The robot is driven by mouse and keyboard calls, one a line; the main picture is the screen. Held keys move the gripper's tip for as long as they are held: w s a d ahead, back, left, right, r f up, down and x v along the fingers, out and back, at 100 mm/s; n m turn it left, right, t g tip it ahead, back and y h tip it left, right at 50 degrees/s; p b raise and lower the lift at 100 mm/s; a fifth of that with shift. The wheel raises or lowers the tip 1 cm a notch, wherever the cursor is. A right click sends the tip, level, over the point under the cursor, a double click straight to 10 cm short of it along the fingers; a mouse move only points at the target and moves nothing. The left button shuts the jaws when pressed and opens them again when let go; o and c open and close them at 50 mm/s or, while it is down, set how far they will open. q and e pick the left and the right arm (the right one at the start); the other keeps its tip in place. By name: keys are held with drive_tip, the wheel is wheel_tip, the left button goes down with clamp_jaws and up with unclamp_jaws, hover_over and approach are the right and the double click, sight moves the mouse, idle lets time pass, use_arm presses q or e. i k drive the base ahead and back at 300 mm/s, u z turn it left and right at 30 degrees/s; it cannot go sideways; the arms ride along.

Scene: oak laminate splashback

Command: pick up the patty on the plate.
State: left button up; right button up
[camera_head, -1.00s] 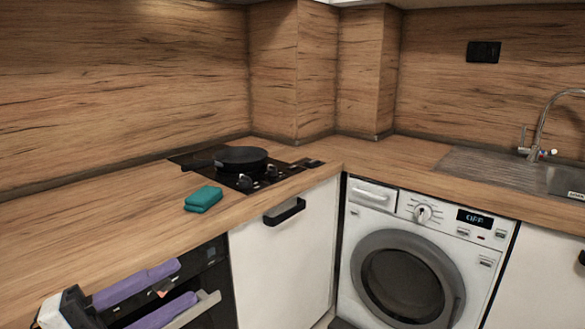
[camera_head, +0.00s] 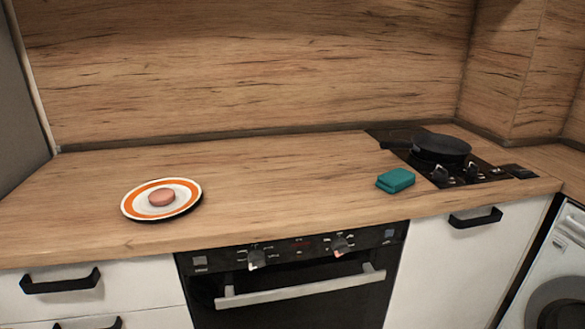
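A small round pinkish-brown patty (camera_head: 162,197) lies on a white plate with an orange ring (camera_head: 138,211). The plate rests on the left part of the wooden counter, close to its front edge. Neither of my grippers shows in the head view now.
The wooden counter (camera_head: 270,180) is clear between the plate and a teal folded cloth or sponge (camera_head: 395,180). A black frying pan (camera_head: 441,150) stands on the hob (camera_head: 490,172) at right. An oven (camera_head: 300,287) with a protruding handle is below the counter.

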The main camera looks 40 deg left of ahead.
sight(161, 196)
drive_tip(key=u, duration=2)
drive_tip(key=k, duration=0.5)
drive_tip(key=u, duration=1.9)
drive_tip(key=i, duration=1.2)
drive_tip(key=z, duration=1.2)
